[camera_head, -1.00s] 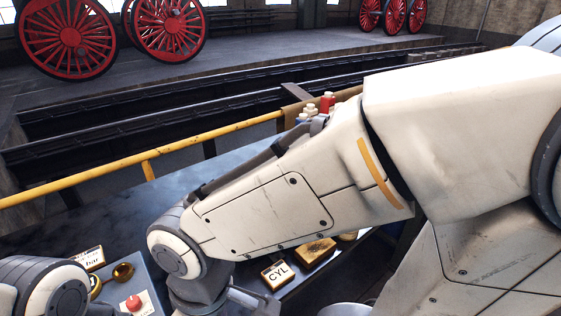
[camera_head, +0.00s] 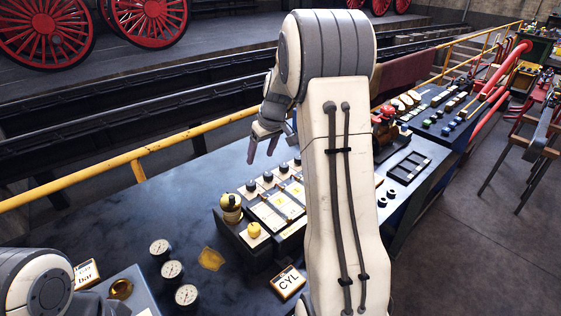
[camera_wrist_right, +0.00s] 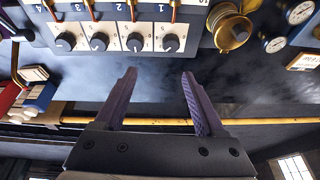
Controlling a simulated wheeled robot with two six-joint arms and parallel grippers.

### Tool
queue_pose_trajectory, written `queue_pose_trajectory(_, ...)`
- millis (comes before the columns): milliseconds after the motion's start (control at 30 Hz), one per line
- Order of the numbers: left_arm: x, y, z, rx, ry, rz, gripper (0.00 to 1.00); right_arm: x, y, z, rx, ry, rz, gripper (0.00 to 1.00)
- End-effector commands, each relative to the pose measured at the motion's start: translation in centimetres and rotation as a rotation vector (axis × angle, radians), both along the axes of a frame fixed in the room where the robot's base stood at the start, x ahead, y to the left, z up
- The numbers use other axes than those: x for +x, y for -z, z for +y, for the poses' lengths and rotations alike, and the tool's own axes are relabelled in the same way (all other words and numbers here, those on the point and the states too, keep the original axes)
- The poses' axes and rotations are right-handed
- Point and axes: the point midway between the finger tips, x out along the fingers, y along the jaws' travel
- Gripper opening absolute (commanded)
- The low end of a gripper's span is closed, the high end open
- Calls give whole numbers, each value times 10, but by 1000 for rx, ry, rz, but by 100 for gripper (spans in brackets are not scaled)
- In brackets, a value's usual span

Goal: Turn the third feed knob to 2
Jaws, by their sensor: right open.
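A row of black feed knobs on white numbered plates stands on a console.
A brass fitting (camera_head: 231,207) stands at the near end of the knob row. Several gauges (camera_head: 171,270) and a CYL plate (camera_head: 288,282) lie nearer. A yellow rail (camera_head: 90,175) runs behind the console. Dark tabletop left of the knobs is clear.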

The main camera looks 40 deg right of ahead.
Motion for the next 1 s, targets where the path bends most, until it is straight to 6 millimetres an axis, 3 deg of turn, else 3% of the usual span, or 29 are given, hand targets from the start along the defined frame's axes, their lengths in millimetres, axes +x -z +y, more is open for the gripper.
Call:
queue_pose_trajectory(33,0,-1,0,0,0,0,50,0,5,-36,-8,43,-11,72)
queue_pose_trajectory(100,0,-1,0,0,0,0,50,-1,9,-70,-21,75,-27,72)
queue_pose_trajectory(233,0,-2,0,0,0,0,50,-5,14,-104,-36,107,-42,72)
queue_pose_trajectory(433,0,-8,0,0,0,0,50,1,32,-111,-38,111,-42,72)
queue_pose_trajectory(800,0,-27,0,0,-1,0,50,27,92,-112,-38,111,-42,72)
queue_pose_trajectory(1000,0,-31,0,0,-2,0,50,33,108,-113,-39,110,-44,72)
